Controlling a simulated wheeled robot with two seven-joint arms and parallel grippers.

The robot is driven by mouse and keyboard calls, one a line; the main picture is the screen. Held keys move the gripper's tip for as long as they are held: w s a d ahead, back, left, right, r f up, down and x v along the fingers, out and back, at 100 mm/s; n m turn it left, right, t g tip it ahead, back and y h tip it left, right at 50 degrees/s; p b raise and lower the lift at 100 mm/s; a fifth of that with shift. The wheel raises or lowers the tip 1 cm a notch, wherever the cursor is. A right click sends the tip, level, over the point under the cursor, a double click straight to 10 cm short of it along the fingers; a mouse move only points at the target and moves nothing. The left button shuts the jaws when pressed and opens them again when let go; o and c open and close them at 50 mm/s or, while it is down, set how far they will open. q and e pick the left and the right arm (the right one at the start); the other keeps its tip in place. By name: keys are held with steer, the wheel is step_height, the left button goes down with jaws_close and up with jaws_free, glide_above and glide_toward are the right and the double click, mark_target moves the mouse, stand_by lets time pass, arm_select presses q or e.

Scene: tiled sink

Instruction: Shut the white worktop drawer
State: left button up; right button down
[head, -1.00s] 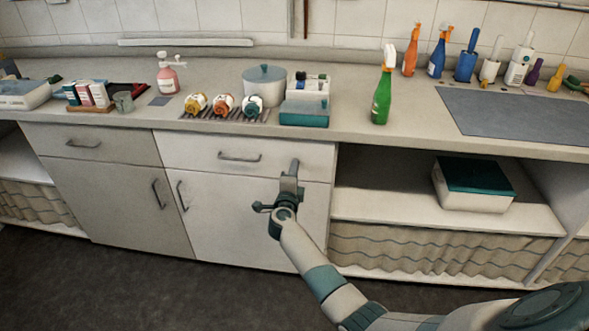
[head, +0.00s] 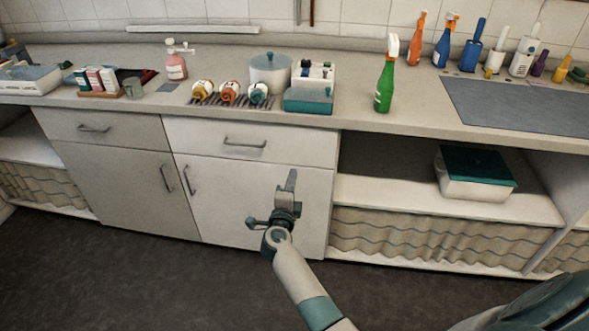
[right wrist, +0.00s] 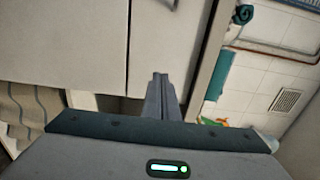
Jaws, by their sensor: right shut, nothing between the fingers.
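The white worktop drawer (head: 205,141) is under the counter in the middle of the head view, above a white cupboard door, with a grey bar handle (head: 245,143). Its front looks about level with the cabinet face; a small gap cannot be ruled out. My right gripper (head: 291,180) is shut and empty. In the head view it appears in front of the cupboard door, just below the drawer's lower right part, and not on the handle. Its closed fingers also show in the right wrist view (right wrist: 160,92), pointing at the cabinet front. My left gripper is not in view.
An open shelf with a white and teal box (head: 475,185) is on the right. The dark floor in front is clear.

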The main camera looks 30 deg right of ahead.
steer(key=shift+v, duration=0.95)
steer(key=shift+f, duration=0.1)
steer(key=s+a+f+n+y+p, duration=0.1)
steer(key=s+a+f+n+y, duration=0.6)
steer(key=f+n, duration=0.4)
steer(key=s+a+f+n+y, duration=0.5)
steer(key=s+a+f+n, duration=0.35)
steer(key=f, duration=0.55)
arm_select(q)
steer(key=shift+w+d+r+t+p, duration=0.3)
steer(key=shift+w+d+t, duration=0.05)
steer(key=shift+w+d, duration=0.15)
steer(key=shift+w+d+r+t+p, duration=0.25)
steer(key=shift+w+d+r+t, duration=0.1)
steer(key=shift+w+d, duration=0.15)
arm_select(e)
steer(key=s+d+f+n+g, duration=0.1)
steer(key=s+f+n+g, duration=0.3)
steer(key=s+f, duration=0.5)
steer(key=s+d+f+n+g, duration=0.2)
steer(key=s+f+n+g, duration=0.2)
steer(key=s+f, duration=0.6)
steer(key=s+g, duration=0.1)
steer(key=s, duration=0.7)
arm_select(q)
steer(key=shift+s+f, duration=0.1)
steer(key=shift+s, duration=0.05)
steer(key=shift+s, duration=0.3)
